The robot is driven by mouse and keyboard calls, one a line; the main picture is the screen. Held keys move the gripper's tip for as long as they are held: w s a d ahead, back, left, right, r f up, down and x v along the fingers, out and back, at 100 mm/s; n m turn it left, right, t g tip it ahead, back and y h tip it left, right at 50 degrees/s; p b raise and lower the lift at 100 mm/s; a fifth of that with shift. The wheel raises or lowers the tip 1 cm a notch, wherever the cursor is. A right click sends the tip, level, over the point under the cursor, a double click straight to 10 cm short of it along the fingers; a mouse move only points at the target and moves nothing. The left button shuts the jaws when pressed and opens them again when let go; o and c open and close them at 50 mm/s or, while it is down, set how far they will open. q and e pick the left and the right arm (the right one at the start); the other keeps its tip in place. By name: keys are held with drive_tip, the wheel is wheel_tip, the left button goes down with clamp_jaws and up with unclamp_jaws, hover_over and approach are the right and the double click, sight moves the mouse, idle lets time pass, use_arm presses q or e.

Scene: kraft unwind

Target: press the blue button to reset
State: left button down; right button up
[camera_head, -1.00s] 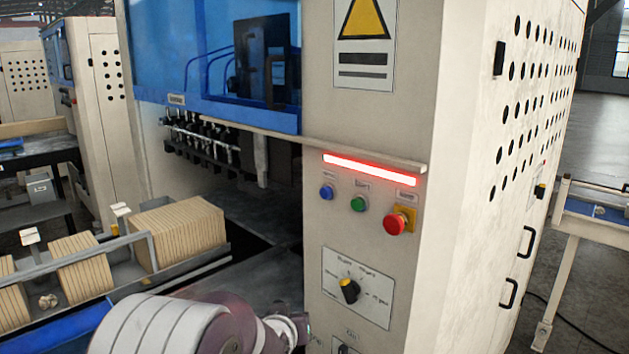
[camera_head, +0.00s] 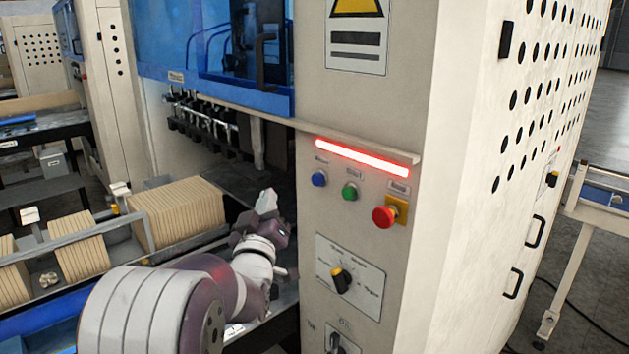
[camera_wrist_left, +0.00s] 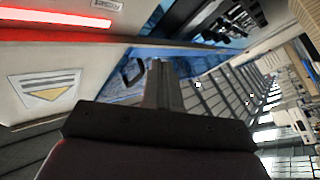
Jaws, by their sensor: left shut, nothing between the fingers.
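The blue button (camera_head: 319,179) is on the cream machine panel, at the left end of a row below a lit red light bar (camera_head: 362,157). A green button (camera_head: 350,192) and a red mushroom button (camera_head: 384,216) on a yellow plate are to its right. My left gripper (camera_head: 266,201) is to the left of the panel's edge, a little lower than the blue button and apart from it. Its fingers are shut and empty. In the left wrist view the closed fingers (camera_wrist_left: 161,85) point up the picture; the blue button does not show there. My right gripper is not in view.
A black and yellow rotary knob (camera_head: 342,280) sits below the buttons. A thin ledge (camera_head: 300,127) juts out above the light bar. A rail with stacked tan cardboard (camera_head: 178,213) stands left of my arm. A blue guard (camera_head: 215,60) is above the opening.

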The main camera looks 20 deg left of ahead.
sight(317, 180)
use_arm(q)
drive_tip(key=w+d+p, duration=0.1)
drive_tip(key=w+d, duration=0.2)
drive_tip(key=w, duration=0.5)
drive_tip(key=shift+d+p, duration=0.2)
drive_tip(key=shift+p, duration=0.1)
drive_tip(key=shift+w, duration=0.1)
idle(1.6)
drive_tip(key=shift+w+d+b, duration=0.15)
drive_tip(key=shift+w+b, duration=0.25)
drive_tip(key=shift+b, duration=0.05)
